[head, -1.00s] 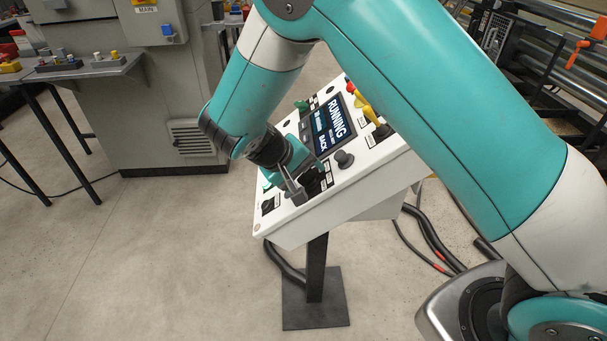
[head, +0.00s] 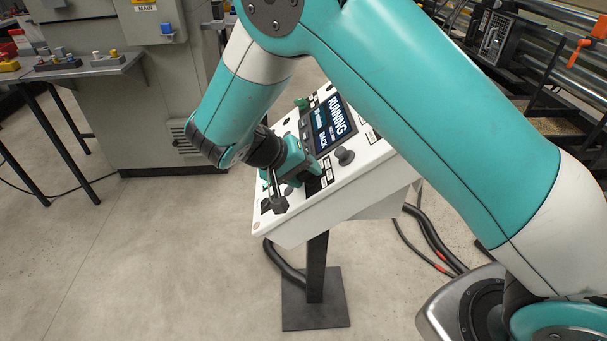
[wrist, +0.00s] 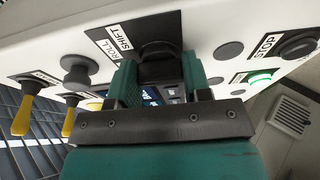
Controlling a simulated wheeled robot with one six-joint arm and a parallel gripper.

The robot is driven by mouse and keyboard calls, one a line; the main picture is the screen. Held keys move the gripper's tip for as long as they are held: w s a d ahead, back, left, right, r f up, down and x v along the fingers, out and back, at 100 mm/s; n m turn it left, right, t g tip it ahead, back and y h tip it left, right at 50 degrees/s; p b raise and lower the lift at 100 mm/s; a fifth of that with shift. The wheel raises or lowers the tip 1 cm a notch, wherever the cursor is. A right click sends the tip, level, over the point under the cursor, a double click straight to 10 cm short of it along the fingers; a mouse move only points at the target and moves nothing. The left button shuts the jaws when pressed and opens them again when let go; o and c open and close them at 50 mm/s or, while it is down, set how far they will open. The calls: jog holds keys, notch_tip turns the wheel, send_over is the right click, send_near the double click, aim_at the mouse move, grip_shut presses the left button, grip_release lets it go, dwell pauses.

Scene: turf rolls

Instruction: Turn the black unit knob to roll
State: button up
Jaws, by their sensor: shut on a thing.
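The black unit knob (wrist: 160,68) sits on the white panel beside a label reading ROLL and SHIFT, in the upper middle of the wrist view. My gripper (wrist: 160,82) is shut on it, with one teal finger on each side. The fingers cover much of the knob, so I cannot tell which way it points. In the head view my gripper (head: 304,173) is down at the lower left part of the sloped white console (head: 350,190), and my wrist hides the knob there.
The console's screen (head: 328,124) reads RUNNING and BACK. A dark round knob (wrist: 76,68) and yellow levers (wrist: 23,112) stand left of my gripper in the wrist view. A lit green button (wrist: 260,78) and a STOP button (wrist: 298,45) are to the right. Open floor (head: 150,260) lies left of the console.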

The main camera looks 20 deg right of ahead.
jog(key=shift+w+a+m+h+b, duration=0.1)
jog(key=shift+m+h+b, duration=0.35)
jog(key=shift+m, duration=1.35)
jog(key=o, duration=0.9)
jog(key=p+v, duration=1)
jog(key=v, duration=0.7)
jog(key=shift+w+a+r+p, duration=0.1)
jog(key=shift+w+r+p, duration=0.1)
jog(key=shift+r+p, duration=0.1)
